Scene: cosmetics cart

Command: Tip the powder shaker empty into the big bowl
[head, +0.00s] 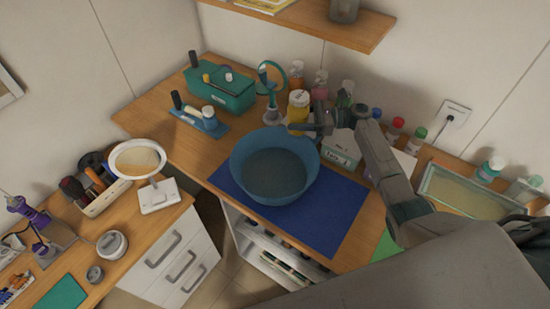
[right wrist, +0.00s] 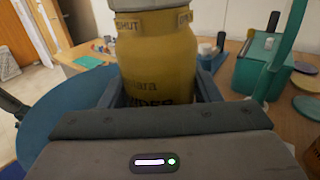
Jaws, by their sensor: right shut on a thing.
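The powder shaker (right wrist: 158,55) is a yellow jar with a pale top, and part of its label shows in the right wrist view. In the head view the shaker (head: 298,104) stands upright just behind the big bowl. My right gripper (head: 308,128) is shut on the shaker, with a finger on each side of it. The big blue bowl (head: 242,172) sits on the dark blue mat (head: 340,210), and its inside looks dark. The bowl also shows at the left of the right wrist view (right wrist: 50,120). My left gripper is not in view.
A green-and-white box (head: 342,152) and several bottles stand right of the shaker. A teal stand (head: 270,92) is just left of it. A teal toolbox (head: 222,92) stands at the back left. A shallow tray (head: 465,192) lies at the right. The mat's right part is clear.

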